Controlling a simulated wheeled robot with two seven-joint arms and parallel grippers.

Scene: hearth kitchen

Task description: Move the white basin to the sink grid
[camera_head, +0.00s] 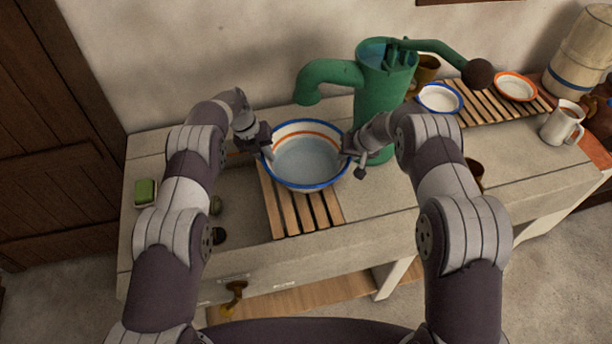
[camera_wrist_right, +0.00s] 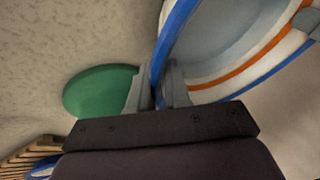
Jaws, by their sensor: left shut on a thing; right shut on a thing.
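The white basin (camera_head: 307,158) has a blue rim and an orange band inside. In the head view it is over the back part of the wooden slatted sink grid (camera_head: 300,212); I cannot tell whether it touches the slats. My left gripper (camera_head: 264,150) is shut on the basin's left rim. My right gripper (camera_head: 348,153) is shut on its right rim. In the right wrist view the fingers (camera_wrist_right: 160,88) pinch the blue edge of the basin (camera_wrist_right: 225,50). The basin hides the back of the grid.
A green pump (camera_head: 378,95) stands behind and right, its spout above the basin. A green sponge (camera_head: 146,191) lies at the left. At the right, a slatted rack (camera_head: 484,107) bears a blue-rimmed bowl (camera_head: 440,98) and an orange-rimmed bowl (camera_head: 515,87); a white jug (camera_head: 562,123) stands nearby.

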